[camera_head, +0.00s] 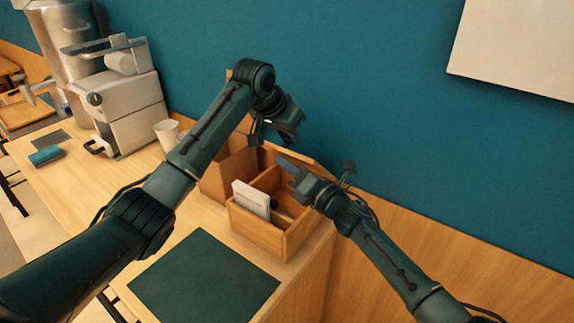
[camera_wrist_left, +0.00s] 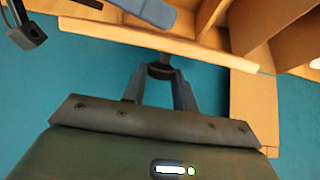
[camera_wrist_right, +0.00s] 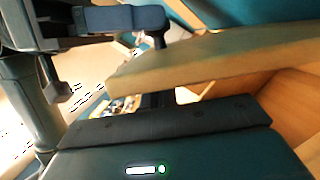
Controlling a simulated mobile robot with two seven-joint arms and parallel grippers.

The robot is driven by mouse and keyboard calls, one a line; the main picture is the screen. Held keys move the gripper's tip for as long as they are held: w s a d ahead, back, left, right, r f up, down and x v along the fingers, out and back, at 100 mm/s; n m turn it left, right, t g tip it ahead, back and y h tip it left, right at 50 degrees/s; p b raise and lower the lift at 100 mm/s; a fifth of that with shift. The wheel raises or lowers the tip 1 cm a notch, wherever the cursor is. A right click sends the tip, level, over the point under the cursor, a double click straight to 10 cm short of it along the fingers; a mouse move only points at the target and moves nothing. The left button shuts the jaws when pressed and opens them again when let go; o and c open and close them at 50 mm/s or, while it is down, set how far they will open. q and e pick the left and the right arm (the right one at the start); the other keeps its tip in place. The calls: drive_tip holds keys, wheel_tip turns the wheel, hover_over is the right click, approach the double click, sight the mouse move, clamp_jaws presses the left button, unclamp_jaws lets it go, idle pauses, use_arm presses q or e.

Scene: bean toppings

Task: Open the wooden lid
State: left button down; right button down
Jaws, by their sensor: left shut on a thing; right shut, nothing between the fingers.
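The wooden lid (camera_head: 302,158) stands raised at the back of the wooden box (camera_head: 254,229), whose compartments are open to view. In the left wrist view the lid (camera_wrist_left: 205,56) is seen nearly edge-on. My left gripper (camera_wrist_left: 162,84) is shut on the lid's dark knob (camera_wrist_left: 160,70); in the head view this gripper (camera_head: 286,126) is behind the box by the wall. My right gripper (camera_head: 285,164) is shut and empty above the box, on the lid's inner side. In the right wrist view the lid (camera_wrist_right: 220,55) crosses close in front; contact is unclear.
A white block-like item (camera_head: 251,198) stands in the box. A brown box (camera_head: 226,178) is beside it on the left. A dark green mat (camera_head: 205,277) lies in front. A white cup (camera_head: 167,131) and coffee machine (camera_head: 128,105) stand further left. The blue wall (camera_head: 365,110) is close behind.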

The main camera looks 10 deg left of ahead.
drive_tip(key=shift+w+d+r, duration=0.25)
drive_tip(key=shift+w+r, duration=0.3)
drive_tip(key=shift+r, duration=0.1)
use_arm(q)
drive_tip(key=shift+f, duration=0.15)
use_arm(e)
drive_tip(key=shift+w+d+r, duration=0.2)
drive_tip(key=shift+w, duration=0.1)
use_arm(q)
drive_tip(key=c, duration=1.5)
unclamp_jaws()
drive_tip(key=o, duration=0.4)
use_arm(e)
drive_tip(key=shift+s+a+f, duration=0.1)
drive_tip(key=shift+s+a, duration=0.05)
